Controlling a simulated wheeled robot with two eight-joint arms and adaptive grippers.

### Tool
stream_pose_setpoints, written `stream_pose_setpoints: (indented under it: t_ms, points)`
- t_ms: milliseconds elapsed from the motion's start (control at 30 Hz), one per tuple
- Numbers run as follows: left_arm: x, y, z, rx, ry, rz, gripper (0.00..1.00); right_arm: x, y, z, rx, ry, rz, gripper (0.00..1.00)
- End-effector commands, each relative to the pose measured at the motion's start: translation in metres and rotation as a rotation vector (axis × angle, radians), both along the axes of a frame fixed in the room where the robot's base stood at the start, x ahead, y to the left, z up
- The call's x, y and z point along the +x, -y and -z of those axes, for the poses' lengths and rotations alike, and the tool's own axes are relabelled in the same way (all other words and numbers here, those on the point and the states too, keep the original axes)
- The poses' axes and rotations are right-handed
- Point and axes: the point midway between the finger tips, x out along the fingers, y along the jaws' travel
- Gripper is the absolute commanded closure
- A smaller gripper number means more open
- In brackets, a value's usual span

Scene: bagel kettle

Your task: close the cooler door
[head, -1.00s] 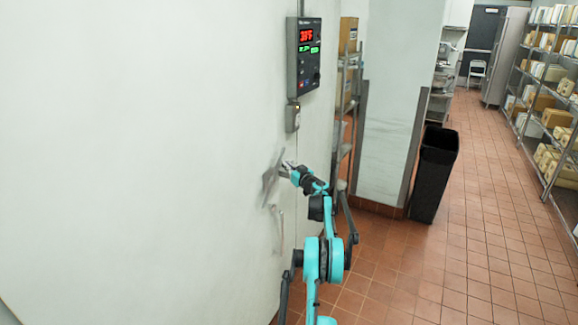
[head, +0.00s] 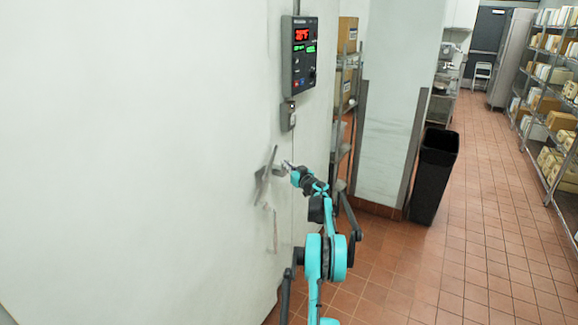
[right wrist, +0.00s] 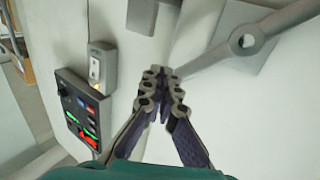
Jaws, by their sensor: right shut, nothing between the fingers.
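The cooler door (head: 130,150) is a large white panel filling the left of the head view. Its metal handle (head: 266,178) sits near the door's right edge, and the handle (right wrist: 240,42) also shows at the upper right of the right wrist view. My right gripper (head: 287,166) is at the handle's upper right in the head view. In the right wrist view my right gripper (right wrist: 163,75) is shut with its fingertips together and nothing between them, close to the handle's lever end. I cannot tell whether they touch. My left gripper is not in view.
A control panel (head: 299,57) with red and green digits is on the wall above the handle, with a small switch box (head: 288,116) below it. A black bin (head: 434,175) stands by a pillar (head: 396,100). Shelves line the right side; the tiled floor (head: 480,230) between is clear.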

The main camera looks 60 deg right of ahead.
Motion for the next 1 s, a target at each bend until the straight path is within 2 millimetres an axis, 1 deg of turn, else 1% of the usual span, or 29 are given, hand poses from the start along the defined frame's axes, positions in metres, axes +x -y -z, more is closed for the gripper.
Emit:
stream_pose_setpoints:
  t_ms: [33, 267, 433, 600, 800, 933, 1000]
  points:
    - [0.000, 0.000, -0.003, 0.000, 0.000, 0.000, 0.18, -0.010, 0.002, -0.001, 0.000, 0.000, 0.003, 1.00]
    - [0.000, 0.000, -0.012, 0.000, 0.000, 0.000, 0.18, -0.045, 0.005, -0.002, 0.000, -0.001, 0.005, 1.00]
    - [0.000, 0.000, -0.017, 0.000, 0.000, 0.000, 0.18, -0.074, 0.007, -0.001, 0.000, -0.001, 0.007, 1.00]
    - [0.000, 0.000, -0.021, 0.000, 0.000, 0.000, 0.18, -0.095, 0.008, 0.000, 0.000, -0.001, 0.005, 1.00]
    - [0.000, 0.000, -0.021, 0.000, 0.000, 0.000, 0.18, -0.101, 0.008, 0.001, 0.000, -0.001, 0.004, 1.00]
    - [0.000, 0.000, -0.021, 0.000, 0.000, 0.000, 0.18, -0.101, 0.008, 0.001, -0.001, -0.002, 0.004, 1.00]
    - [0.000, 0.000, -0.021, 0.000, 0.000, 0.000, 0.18, -0.098, 0.005, -0.003, -0.004, 0.001, 0.005, 1.00]
